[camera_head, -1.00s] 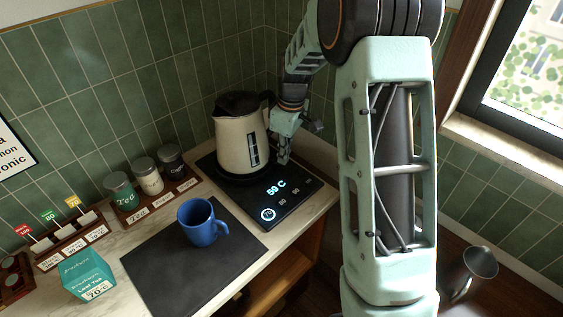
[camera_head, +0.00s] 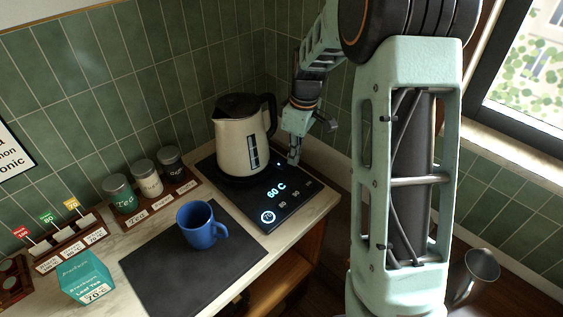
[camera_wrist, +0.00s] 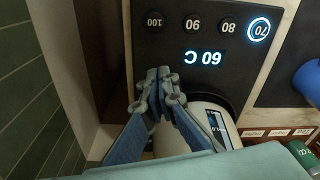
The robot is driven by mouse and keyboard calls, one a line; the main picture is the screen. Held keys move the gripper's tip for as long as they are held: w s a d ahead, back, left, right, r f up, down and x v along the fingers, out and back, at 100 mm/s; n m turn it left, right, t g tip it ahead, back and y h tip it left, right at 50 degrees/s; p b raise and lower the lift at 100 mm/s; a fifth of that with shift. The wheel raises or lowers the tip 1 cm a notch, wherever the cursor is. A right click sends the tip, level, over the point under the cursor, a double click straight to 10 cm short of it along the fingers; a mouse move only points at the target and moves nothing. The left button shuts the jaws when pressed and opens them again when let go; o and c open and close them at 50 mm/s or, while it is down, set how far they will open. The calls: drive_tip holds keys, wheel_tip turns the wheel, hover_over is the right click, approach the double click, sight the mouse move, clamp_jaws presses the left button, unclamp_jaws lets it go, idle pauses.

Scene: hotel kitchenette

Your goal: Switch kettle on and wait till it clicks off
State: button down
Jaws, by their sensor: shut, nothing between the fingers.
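The cream kettle (camera_head: 243,146) with a black lid and handle stands upright on its black base (camera_head: 272,208). My gripper (camera_head: 293,160) is shut and empty, over the base's back right edge beside the kettle.
A blue mug (camera_head: 201,224) stands on a dark mat (camera_head: 160,270) in front of the kettle. Three canisters (camera_head: 145,178) line the wall. A teal tea box (camera_head: 86,277) and a rack with coloured tags (camera_head: 65,240) are at left. A metal jug (camera_head: 478,270) is at lower right.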

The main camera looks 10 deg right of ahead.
wheel_tip(320, 180, up, 10)
drive_tip(key=shift+s+d+r, duration=0.2)
drive_tip(key=shift+s+d, duration=0.1)
drive_tip(key=shift+d, duration=0.1)
idle(0.3)
